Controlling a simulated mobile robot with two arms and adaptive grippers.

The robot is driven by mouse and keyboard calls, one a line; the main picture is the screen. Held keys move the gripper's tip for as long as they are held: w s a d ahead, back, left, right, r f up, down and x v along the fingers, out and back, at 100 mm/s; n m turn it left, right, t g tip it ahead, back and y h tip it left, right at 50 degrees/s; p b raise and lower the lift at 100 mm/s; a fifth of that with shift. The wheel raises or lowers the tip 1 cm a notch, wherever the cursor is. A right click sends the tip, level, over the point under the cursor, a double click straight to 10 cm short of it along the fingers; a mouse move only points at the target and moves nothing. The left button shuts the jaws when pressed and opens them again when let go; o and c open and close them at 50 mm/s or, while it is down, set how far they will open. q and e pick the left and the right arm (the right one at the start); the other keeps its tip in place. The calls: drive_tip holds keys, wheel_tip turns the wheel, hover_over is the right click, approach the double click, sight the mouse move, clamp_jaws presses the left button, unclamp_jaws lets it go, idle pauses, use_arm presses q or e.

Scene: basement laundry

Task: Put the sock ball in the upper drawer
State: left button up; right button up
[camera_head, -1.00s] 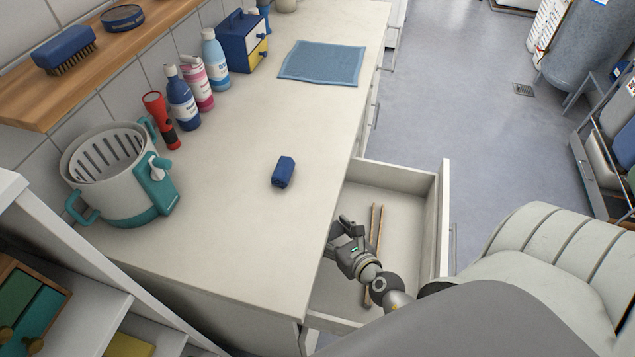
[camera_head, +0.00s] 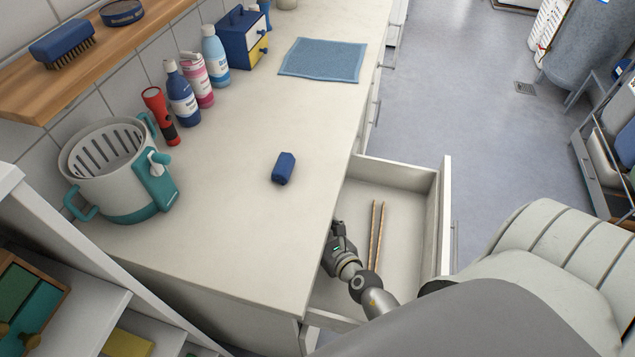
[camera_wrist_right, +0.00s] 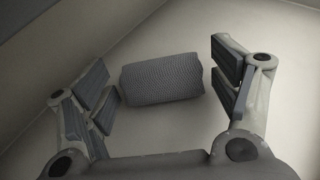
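A grey knitted roll, which looks like the sock ball (camera_wrist_right: 162,79), lies on a pale surface in the right wrist view. My right gripper (camera_head: 335,229) is open, with its fingers on either side of the roll; the left finger is very close to it, and I cannot tell if they touch. The right finger stands apart. In the head view this gripper reaches down into the open drawer (camera_head: 405,222), by its counter-side wall, and the roll is hidden there. My left gripper is not in view.
The drawer also holds a pair of thin wooden strips (camera_head: 376,235). On the counter (camera_head: 230,235) are a small dark blue item (camera_head: 283,168), a blue cloth (camera_head: 323,60), several bottles, a red flashlight (camera_head: 160,115) and a basket (camera_head: 110,175). The counter edge overhangs beside my gripper.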

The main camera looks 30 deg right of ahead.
drive_tip(key=shift+r, duration=0.15)
drive_tip(key=shift+s, duration=0.2)
drive_tip(key=v, duration=1)
drive_tip(key=shift+v, duration=0.85)
drive_tip(key=shift+r, duration=0.1)
